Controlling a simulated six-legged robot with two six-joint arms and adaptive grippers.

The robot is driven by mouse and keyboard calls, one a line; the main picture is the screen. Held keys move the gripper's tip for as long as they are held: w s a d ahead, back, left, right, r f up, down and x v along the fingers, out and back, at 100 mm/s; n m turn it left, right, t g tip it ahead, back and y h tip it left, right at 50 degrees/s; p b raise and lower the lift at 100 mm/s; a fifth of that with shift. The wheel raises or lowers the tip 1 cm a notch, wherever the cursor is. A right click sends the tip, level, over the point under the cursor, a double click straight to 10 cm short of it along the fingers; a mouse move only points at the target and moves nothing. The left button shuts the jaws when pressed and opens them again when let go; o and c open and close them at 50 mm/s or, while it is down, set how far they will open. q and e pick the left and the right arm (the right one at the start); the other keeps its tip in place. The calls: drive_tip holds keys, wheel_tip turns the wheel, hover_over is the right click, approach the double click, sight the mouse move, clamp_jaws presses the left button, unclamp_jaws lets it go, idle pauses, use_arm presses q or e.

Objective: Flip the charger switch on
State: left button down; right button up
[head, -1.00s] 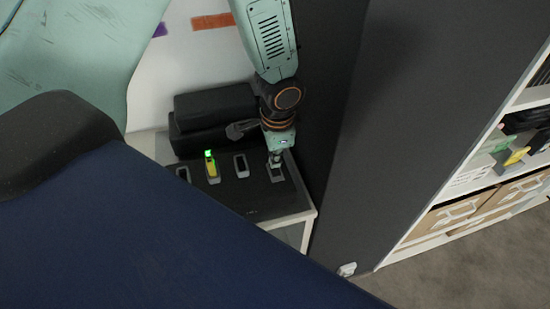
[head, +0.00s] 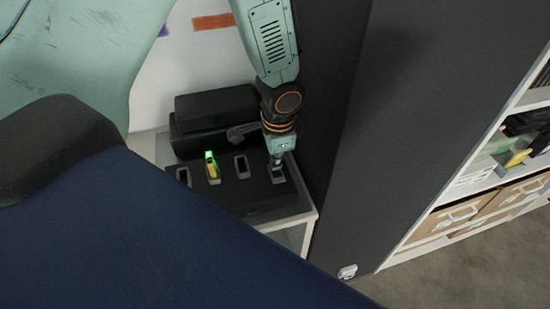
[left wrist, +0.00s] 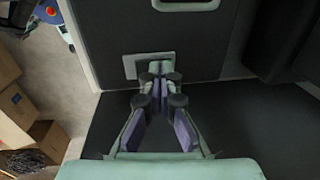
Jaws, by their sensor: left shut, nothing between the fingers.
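The charger (head: 255,203) is a black block with a row of grey-rimmed slots, on a white stand in the head view. A yellow device (head: 213,170) with a glowing green top stands in one slot. My left gripper (head: 277,160) points down at the rightmost slot (head: 278,175). In the left wrist view its fingertips (left wrist: 162,70) are together with nothing between them, over a grey-rimmed recess (left wrist: 131,68). I cannot tell whether they touch it. The switch itself cannot be made out; the fingers cover part of that recess. My right gripper is not in view.
A black box-shaped body (head: 215,120) stands behind the slots. A tall dark panel (head: 400,120) rises close to the right of my left arm. A shelf with cartons (head: 455,217) is farther right. Cartons (left wrist: 15,110) stand on the floor in the left wrist view.

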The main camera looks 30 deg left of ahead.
sight(277, 172)
use_arm(q)
drive_tip(key=shift+s+d+r, duration=0.15)
drive_tip(key=shift+s+d, duration=0.35)
drive_tip(key=shift+d, duration=0.05)
drive_tip(key=shift+w+a+r+p, duration=0.1)
drive_tip(key=shift+p, duration=0.2)
drive_tip(key=shift+r+p, duration=0.3)
wheel_tip(277, 172, up, 3)
drive_tip(key=p, duration=0.3)
drive_tip(key=shift+r, duration=0.2)
wheel_tip(277, 172, up, 10)
drive_tip(key=a+p, duration=0.1)
drive_tip(key=shift+w+a+f, duration=0.15)
drive_tip(key=shift+w, duration=0.3)
